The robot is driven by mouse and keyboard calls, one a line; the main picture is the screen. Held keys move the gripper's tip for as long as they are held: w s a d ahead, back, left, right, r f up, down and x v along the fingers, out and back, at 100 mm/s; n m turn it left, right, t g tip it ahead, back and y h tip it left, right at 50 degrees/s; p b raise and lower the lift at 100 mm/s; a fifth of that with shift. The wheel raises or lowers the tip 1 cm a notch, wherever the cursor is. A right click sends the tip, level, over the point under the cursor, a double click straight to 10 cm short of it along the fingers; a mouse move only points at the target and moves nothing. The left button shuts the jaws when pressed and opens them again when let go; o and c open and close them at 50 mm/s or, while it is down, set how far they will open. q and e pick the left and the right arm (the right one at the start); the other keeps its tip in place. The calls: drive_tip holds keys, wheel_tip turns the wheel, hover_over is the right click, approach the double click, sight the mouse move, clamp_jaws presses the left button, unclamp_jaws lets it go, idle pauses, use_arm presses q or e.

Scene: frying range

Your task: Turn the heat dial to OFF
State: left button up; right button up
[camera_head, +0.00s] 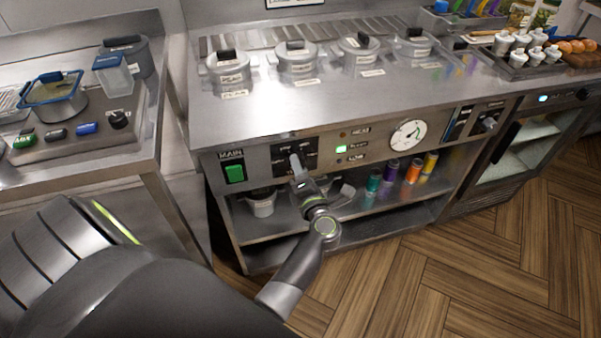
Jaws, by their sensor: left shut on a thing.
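The heat dial (295,160) sits on a dark labelled plate on the front panel of the steel range, right of the green MAIN switch (235,173). My left gripper (299,173) is at the dial and shut on it. The gripper covers most of the dial, and the plate's lettering is too small to read, so I cannot tell the dial's setting. My right gripper is not in view.
A green lamp (341,149) is lit on the panel, near a round white gauge (408,134). Lidded pots stand on the range top. Coloured bottles (413,171) and a pot (262,202) are on the shelf below. A steel side counter (150,155) stands at left.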

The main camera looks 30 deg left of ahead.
use_arm(q)
drive_tip(key=shift+f+n, duration=0.1)
drive_tip(key=shift+n, duration=0.4)
drive_tip(key=shift+b, duration=0.3)
drive_tip(key=o, duration=1)
drive_tip(key=shift+c, duration=0.2)
